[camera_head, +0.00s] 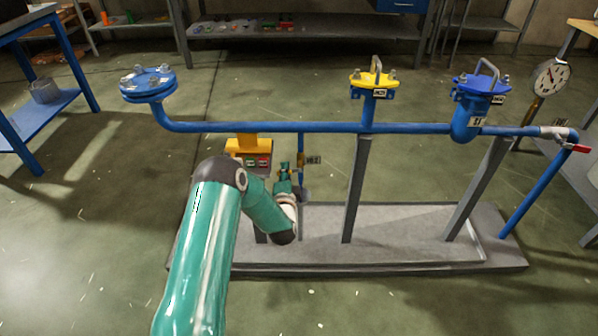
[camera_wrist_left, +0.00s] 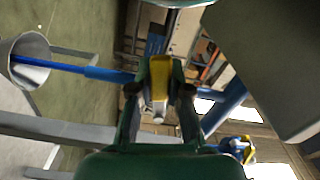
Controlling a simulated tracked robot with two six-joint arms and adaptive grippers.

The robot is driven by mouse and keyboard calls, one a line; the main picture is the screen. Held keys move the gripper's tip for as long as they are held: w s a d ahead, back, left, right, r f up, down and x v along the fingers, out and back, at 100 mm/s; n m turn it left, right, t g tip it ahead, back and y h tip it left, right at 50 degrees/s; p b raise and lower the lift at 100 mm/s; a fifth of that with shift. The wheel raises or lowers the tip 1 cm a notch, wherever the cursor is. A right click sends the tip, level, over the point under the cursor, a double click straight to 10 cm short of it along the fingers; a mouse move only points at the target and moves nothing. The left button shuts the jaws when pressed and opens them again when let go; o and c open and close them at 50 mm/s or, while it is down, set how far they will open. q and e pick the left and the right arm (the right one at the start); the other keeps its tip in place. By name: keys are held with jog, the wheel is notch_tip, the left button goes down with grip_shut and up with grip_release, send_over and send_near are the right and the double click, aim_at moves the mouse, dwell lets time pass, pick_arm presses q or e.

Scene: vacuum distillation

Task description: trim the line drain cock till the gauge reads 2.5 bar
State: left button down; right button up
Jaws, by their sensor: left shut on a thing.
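The line drain cock sits on a thin blue drop pipe (camera_head: 330,168) under the long blue line, beside a small tag (camera_head: 312,160). Its yellow handle (camera_wrist_left: 159,80) shows in the left wrist view. My left gripper (camera_head: 285,170) is at the drop pipe, and in the wrist view its two fingers (camera_wrist_left: 160,92) are shut on the yellow handle. The cock body is mostly hidden by the gripper. The round white gauge (camera_head: 551,77) stands at the right end; its needle is too small to read surely. My right gripper is not in view.
A grey funnel (camera_wrist_left: 30,60) surrounds the drop pipe's lower end. A yellow box with buttons (camera_head: 250,158) stands just left of my gripper. Grey supports (camera_head: 357,190) rise from the skid base (camera_head: 400,262). A red-handled valve (camera_head: 580,148) is at the right.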

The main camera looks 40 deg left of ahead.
pick_arm(q)
jog(key=shift+s+d+f, duration=0.1)
jog(key=shift+d+f, duration=0.15)
jog(key=shift+f, duration=0.1)
jog(key=c, duration=1.3)
grip_release()
jog(key=shift+r, duration=0.1)
jog(key=shift+o, duration=1.1)
jog(key=shift+r, duration=0.1)
jog(key=shift+s, duration=0.1)
jog(key=v, duration=1.2)
jog(key=shift+a, duration=0.1)
